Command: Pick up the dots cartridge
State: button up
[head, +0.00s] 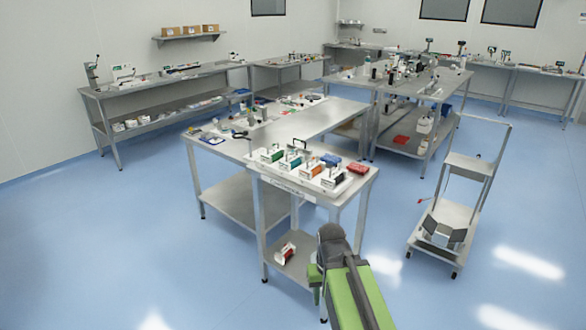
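Several white cartridges with coloured faces stand in a row on the near end of the steel table. One is green (272,154), one teal (290,162), one orange (311,169) and one dark with some red (332,177). Their markings are too small to read, so I cannot tell which is the dots cartridge. My green and dark arm rises at the bottom, in front of the table's right leg. I cannot make out my gripper's fingers in this view, and nothing held shows.
A red box (357,168) and a blue box (331,160) lie behind the row. A red and white item (286,253) is on the lower shelf. A steel cart (449,220) stands to the right. The blue floor (120,250) at left is clear.

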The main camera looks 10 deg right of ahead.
aim_at(275, 155)
jog(key=u, duration=0.3)
jog(key=i, duration=0.6)
jog(key=u, duration=0.65)
jog(key=i, duration=2.5)
jog(key=z, duration=0.05)
